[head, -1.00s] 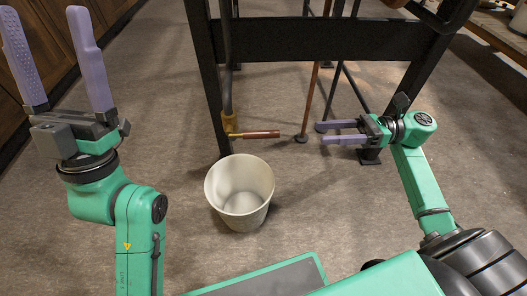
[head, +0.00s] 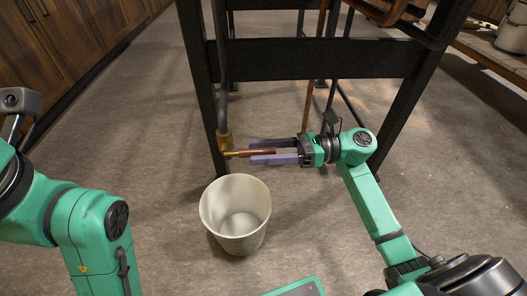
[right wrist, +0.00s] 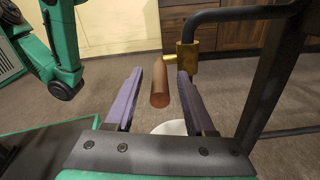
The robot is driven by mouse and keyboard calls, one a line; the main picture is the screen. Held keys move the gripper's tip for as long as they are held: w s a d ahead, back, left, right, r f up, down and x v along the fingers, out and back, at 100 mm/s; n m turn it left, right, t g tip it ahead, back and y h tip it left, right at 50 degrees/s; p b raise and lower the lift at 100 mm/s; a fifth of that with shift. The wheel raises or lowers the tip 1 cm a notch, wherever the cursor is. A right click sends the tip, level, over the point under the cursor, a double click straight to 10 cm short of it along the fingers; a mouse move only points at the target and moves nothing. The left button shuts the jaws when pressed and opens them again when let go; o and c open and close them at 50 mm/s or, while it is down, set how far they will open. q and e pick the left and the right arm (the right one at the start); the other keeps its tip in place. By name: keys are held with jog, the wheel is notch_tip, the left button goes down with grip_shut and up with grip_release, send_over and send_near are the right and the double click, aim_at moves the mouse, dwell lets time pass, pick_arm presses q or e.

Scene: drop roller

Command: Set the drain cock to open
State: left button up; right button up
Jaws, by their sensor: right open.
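The drain cock has a brass body (head: 224,141) at the bottom end of a dark vertical pipe. Its copper-brown handle (head: 245,153) sticks out sideways to the right in the head view, across the pipe's line. My right gripper (head: 251,152) is open, its two purple fingers on either side of the handle's outer part. In the right wrist view the handle (right wrist: 160,88) lies between the fingers (right wrist: 160,78), with gaps on both sides. The brass body (right wrist: 193,62) is beyond them. My left arm is at the left edge of the head view; its fingers are out of frame.
An empty white bucket (head: 236,214) stands on the floor below the cock. A black metal frame (head: 315,58) with legs stands behind and beside the handle. Wooden cabinets (head: 80,40) line the back left, and a wooden shelf (head: 490,55) stands at right. Floor left of the bucket is clear.

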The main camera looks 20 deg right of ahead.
grip_shut()
dwell(1.4)
